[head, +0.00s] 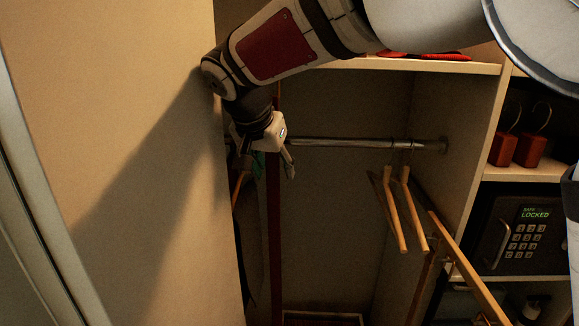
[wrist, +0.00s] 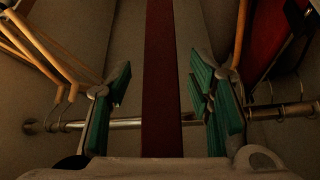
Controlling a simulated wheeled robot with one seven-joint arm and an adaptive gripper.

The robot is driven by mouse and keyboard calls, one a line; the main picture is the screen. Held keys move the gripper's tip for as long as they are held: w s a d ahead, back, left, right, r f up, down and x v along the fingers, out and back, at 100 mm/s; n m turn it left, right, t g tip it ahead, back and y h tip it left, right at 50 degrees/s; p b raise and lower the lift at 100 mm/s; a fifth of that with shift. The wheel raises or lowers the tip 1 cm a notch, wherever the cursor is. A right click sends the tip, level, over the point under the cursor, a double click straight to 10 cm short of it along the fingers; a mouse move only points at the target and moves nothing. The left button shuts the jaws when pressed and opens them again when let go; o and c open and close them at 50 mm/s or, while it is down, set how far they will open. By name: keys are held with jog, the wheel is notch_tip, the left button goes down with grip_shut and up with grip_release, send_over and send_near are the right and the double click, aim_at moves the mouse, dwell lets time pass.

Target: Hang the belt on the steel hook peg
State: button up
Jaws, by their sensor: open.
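The belt, a long dark red strap (head: 275,235), hangs straight down inside the wardrobe. Its upper part shows just above my gripper in the head view. My gripper (head: 268,160) is beside the strap at the height of the rail. In the wrist view the strap (wrist: 160,70) runs between the two green-padded fingers of my gripper (wrist: 168,88). The fingers are open, with a gap on each side of the strap. I cannot make out the steel hook peg in either view; the belt's top end is not clear.
A metal rail (head: 350,142) crosses the wardrobe, with wooden hangers (head: 393,212) at right. Dark clothing (head: 250,235) hangs at left beside the side panel (head: 130,130). A locked safe (head: 520,232) and red padlock-shaped objects (head: 530,149) sit on shelves at right.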

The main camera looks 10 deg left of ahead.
jog(key=shift+r, duration=0.1)
jog(key=d+v, duration=0.1)
jog(key=v, duration=0.6)
jog(key=s+d+f+n+g+b, duration=0.1)
jog(key=s+d, duration=0.3)
jog(key=d, duration=0.6)
jog(key=s+d+f, duration=0.1)
jog(key=s+d, duration=0.3)
jog(key=d, duration=0.5)
jog(key=s+d+f+b, duration=0.1)
jog(key=s+d+f, duration=0.3)
jog(key=s+d, duration=0.1)
jog(key=s+d+f+n+y, duration=0.1)
jog(key=s+d+f, duration=0.4)
jog(key=s, duration=0.3)
jog(key=shift+s+d+f+b, duration=0.25)
jog(key=shift+s+d+b, duration=0.05)
jog(key=shift+b, duration=0.1)
